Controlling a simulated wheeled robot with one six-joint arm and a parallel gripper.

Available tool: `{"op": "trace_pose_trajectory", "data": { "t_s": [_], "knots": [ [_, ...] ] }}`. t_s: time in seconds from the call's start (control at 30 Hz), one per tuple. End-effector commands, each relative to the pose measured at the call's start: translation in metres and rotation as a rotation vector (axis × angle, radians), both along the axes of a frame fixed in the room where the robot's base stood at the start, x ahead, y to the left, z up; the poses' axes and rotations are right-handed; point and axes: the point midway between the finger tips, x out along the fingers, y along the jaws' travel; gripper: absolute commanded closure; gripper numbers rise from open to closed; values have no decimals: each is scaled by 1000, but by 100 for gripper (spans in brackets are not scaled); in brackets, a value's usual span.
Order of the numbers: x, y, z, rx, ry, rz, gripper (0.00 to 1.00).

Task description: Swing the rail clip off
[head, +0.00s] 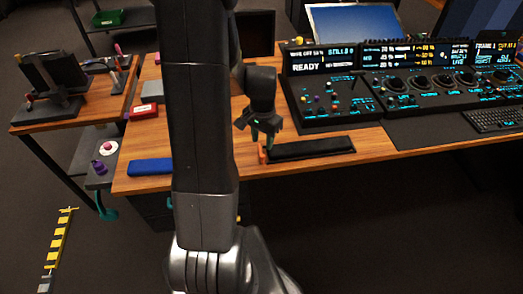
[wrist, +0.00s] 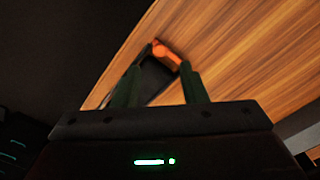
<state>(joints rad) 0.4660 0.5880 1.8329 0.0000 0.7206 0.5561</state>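The rail clip, a small orange piece (head: 262,155), stands at the left end of a long black padded bar (head: 312,149) near the front edge of the wooden desk. In the wrist view the orange clip (wrist: 166,52) lies just beyond my fingertips, across the end of the dark bar (wrist: 154,78). My gripper (head: 268,140) points down over that end of the bar. In the wrist view my gripper (wrist: 160,70) is open, with its two dark green fingers apart. The right fingertip overlaps the clip's lower right end; I cannot tell whether they touch.
The control console (head: 400,85) with lit displays and knobs stands behind the bar. A blue block (head: 150,166) and a red box (head: 143,111) lie on the desk to the left. A keyboard (head: 495,118) is at far right. My arm hides part of the desk.

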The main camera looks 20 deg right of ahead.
Motion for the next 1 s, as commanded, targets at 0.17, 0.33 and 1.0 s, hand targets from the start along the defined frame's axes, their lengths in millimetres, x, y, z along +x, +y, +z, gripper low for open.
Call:
{"op": "trace_pose_trajectory", "data": {
  "t_s": [0.17, 0.33, 1.0],
  "knots": [
    [-1, 1, -32, 2, 5, 1, 61],
    [0, 0, -51, 1, 2, 1, 61],
    [0, 0, -61, 0, 0, 1, 100]
  ]
}}
